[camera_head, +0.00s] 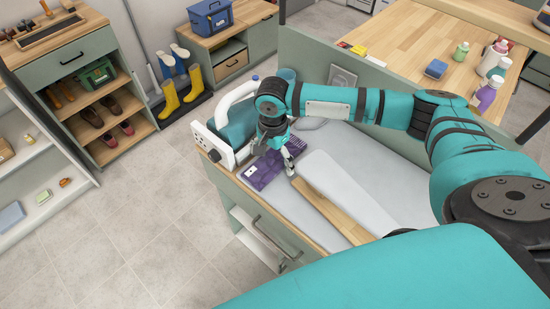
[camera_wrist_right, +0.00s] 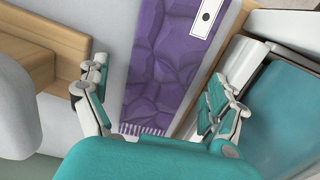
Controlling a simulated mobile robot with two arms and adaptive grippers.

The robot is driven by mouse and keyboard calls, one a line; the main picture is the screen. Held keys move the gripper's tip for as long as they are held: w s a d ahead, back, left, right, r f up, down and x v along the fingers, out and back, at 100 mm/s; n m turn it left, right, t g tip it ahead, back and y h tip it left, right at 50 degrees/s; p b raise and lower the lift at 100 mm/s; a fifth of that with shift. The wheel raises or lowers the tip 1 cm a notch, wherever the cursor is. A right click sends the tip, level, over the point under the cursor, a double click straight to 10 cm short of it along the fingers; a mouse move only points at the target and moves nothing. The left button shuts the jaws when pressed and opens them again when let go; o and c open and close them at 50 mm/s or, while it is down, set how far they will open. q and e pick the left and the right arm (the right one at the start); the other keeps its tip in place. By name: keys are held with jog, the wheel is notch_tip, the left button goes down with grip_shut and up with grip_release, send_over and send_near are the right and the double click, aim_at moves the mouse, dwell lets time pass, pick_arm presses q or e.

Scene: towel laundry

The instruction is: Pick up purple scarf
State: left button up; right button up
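The purple scarf (camera_head: 262,170) lies folded flat on the grey worktop (camera_head: 362,162) in the head view, near the counter's front left corner. It has a white tag at one end. In the right wrist view the scarf (camera_wrist_right: 170,62) stretches away between my fingers, its fringed end closest to me and its tag at the far end. My right gripper (camera_head: 289,160) is open and empty above or beside the scarf's right part; its fingers (camera_wrist_right: 160,98) are spread on both sides of the scarf. Contact with the scarf cannot be told. My left gripper is not in view.
A teal and white iron-like appliance (camera_head: 238,118) stands close behind the scarf. A white ironing board (camera_head: 355,185) with a wooden edge lies right of it. A raised panel (camera_head: 310,60) bounds the worktop's back. Bottles (camera_head: 487,92) stand on the wooden table. The floor at left is clear.

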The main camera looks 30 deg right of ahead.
jog(key=c, duration=1.3)
